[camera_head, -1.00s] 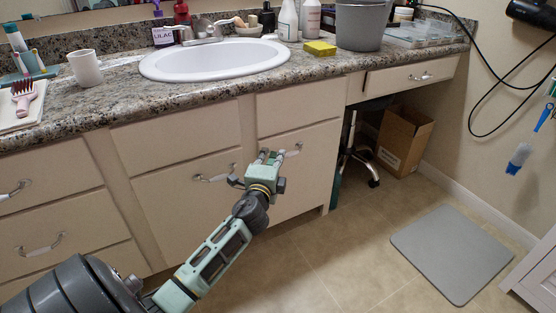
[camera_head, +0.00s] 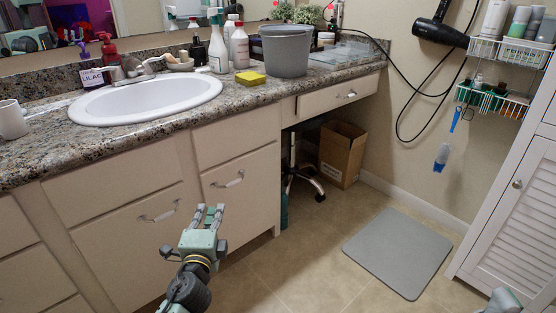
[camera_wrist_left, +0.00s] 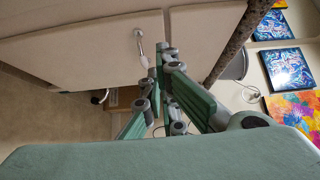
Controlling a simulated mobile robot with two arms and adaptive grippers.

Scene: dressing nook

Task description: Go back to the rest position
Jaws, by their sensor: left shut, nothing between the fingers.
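My left gripper (camera_head: 208,214) is in the lower middle of the head view, in front of the vanity's cabinet doors. Its fingers point up and away, close together, with nothing between them. In the left wrist view the green fingers (camera_wrist_left: 160,84) meet in front of the cream cabinet front and a door handle (camera_wrist_left: 139,40). I cannot tell whether the fingers touch the cabinet. At the bottom right corner of the head view, a pale green and grey part (camera_head: 503,300) shows, likely my right arm; its fingers cannot be made out.
The granite counter (camera_head: 150,118) holds a white sink (camera_head: 150,97), a grey bucket (camera_head: 287,50), a yellow sponge (camera_head: 250,78) and bottles. A cardboard box (camera_head: 341,155) stands under the counter. A grey mat (camera_head: 398,250) lies on open floor. A white louvered cabinet (camera_head: 510,200) stands right.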

